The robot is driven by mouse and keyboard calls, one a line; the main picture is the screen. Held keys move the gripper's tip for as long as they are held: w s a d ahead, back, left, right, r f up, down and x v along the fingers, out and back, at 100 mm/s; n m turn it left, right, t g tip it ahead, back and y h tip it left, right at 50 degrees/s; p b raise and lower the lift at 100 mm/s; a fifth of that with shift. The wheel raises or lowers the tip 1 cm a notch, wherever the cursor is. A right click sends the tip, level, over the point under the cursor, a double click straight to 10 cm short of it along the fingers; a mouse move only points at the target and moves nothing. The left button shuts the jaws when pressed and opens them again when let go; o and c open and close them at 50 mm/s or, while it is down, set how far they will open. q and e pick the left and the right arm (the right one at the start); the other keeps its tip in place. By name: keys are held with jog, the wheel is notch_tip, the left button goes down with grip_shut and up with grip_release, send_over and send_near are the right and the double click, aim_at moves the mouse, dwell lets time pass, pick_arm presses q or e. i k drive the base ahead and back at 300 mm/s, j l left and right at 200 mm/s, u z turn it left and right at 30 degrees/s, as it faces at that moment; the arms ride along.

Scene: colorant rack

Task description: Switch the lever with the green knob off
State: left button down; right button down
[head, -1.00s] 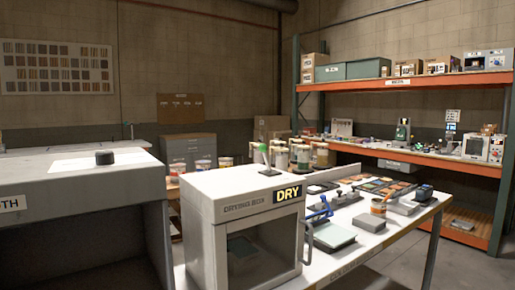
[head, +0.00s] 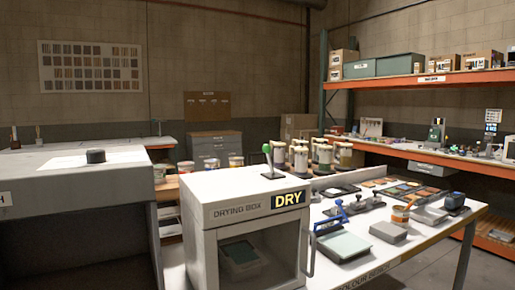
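The lever with the green knob (head: 267,149) stands on top of the white drying box (head: 225,196). Its stalk rises from a small dark base plate (head: 272,175) and leans a little to the left, with the knob at the upper end. The box carries a "DRY" sign (head: 289,199) on its upper front, and a grey item shows inside behind the front opening. Neither of my grippers is in the head view.
A grey cabinet with a black knob (head: 96,156) stands at the left. An orange shelf rack (head: 420,82) stands at the right.

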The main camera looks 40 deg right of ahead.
aim_at(266, 149)
jog(key=k+l+u, duration=0.2)
jog(key=l, duration=0.25)
jog(key=l+u, duration=0.15)
jog(key=l, duration=0.35)
jog(key=k+l, duration=0.1)
jog(key=l, duration=0.25)
jog(key=k+l, duration=0.1)
jog(key=l, duration=0.25)
jog(key=k+l+u, duration=0.1)
jog(key=l, duration=0.3)
jog(key=k+l, duration=0.1)
jog(key=l, duration=0.25)
jog(key=k+l, duration=0.15)
jog(key=l, duration=0.2)
